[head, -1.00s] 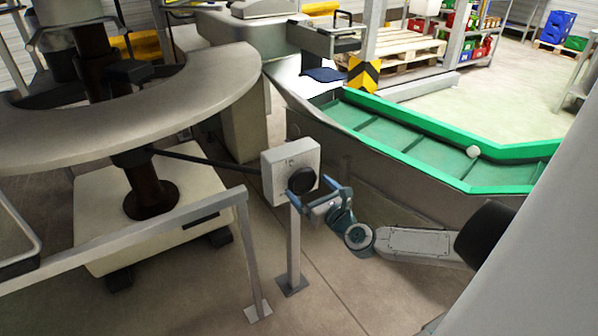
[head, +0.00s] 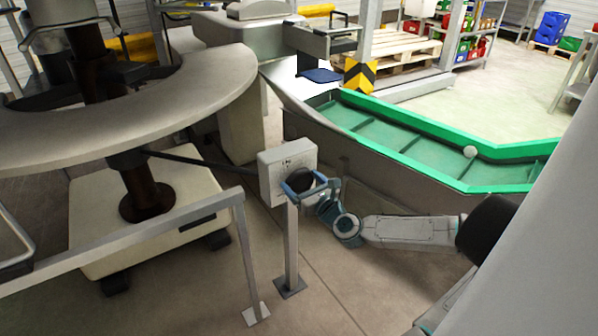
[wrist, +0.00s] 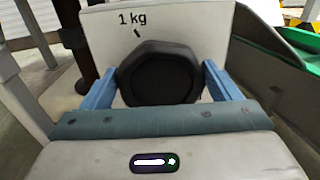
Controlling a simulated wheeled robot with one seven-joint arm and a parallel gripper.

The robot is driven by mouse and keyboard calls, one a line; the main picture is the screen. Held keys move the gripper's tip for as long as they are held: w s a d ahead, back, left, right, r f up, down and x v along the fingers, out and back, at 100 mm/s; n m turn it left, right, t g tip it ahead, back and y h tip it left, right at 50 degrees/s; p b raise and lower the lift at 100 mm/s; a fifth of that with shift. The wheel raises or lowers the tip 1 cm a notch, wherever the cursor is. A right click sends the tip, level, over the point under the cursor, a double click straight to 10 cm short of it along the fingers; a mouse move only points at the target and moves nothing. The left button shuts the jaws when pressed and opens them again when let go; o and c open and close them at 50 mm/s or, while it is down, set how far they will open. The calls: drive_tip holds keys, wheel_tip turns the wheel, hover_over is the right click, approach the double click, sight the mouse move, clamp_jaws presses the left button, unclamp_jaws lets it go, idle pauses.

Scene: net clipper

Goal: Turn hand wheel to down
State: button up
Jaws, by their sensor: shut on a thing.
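The hand wheel (wrist: 158,76) is a black, many-sided knob on the front of a light grey box (head: 274,172). The box stands on a thin post, and the wheel also shows in the head view (head: 299,180), partly covered by my gripper. In the wrist view, "1 kg" and a short black mark sit on the box face above the wheel. My gripper (wrist: 158,88) has one blue finger on each side of the wheel and is shut on it. In the head view my gripper (head: 316,186) reaches the wheel from the right.
A metal rail (head: 150,232) stands left of the post. A large round table (head: 185,112) on a white base is behind it. A green-edged conveyor (head: 400,135) runs behind my arm on the right. Bare floor lies in front of the post.

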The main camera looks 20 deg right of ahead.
drive_tip(key=shift+s+a+n, duration=0.1)
drive_tip(key=shift+a+n, duration=0.2)
